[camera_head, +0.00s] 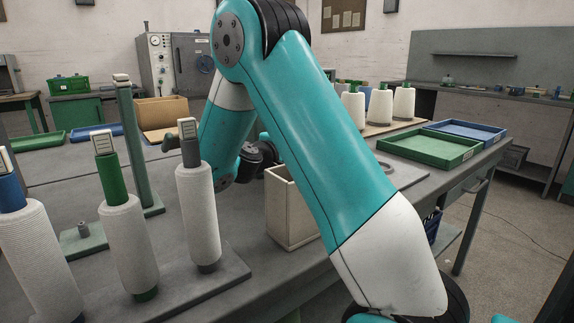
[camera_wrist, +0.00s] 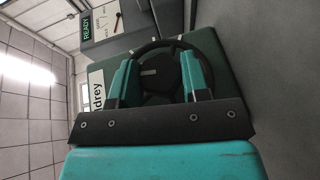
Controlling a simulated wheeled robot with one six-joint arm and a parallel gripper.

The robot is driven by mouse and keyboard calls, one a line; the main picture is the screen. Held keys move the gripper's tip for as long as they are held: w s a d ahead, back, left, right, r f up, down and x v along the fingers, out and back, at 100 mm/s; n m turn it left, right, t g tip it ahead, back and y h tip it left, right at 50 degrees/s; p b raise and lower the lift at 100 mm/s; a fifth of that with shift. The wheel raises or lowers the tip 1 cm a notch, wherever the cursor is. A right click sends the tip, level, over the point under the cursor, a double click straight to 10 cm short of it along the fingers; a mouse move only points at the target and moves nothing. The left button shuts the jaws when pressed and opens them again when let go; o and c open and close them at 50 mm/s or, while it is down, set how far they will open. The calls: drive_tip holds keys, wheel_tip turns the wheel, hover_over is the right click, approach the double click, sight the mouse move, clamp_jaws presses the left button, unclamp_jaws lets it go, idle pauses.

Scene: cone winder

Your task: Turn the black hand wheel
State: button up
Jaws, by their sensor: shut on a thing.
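The black hand wheel (camera_wrist: 160,46) shows in the wrist view, close in front of my gripper, on a dark green housing (camera_wrist: 235,75). My gripper (camera_wrist: 160,76) has its two teal fingers at the wheel, one on each side of its dark middle part, and is shut on it. The fingers hide parts of the rim and the exact contact. In the head view my arm blocks much of the middle, and I cannot make out the gripper or the held wheel there.
A grey box with a READY display (camera_wrist: 87,28) and a needle dial is beside the wheel. In the head view, yarn cones (camera_head: 198,215) stand on the bench at the left. A cream bin (camera_head: 290,210) stands behind my arm; a green tray (camera_head: 428,148) is at the right.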

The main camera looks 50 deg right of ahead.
drive_tip(key=shift+f+h+b, duration=0.4)
drive_tip(key=shift+h+b, duration=0.4)
drive_tip(key=shift+b, duration=2.8)
drive_tip(key=shift+r+n+b, duration=0.3)
drive_tip(key=shift+r+b, duration=0.05)
drive_tip(key=shift+b, duration=0.75)
drive_tip(key=o, duration=0.9)
wheel_tip(320, 180, up, 20)
drive_tip(key=p, duration=0.8)
drive_tip(key=shift+r, duration=0.1)
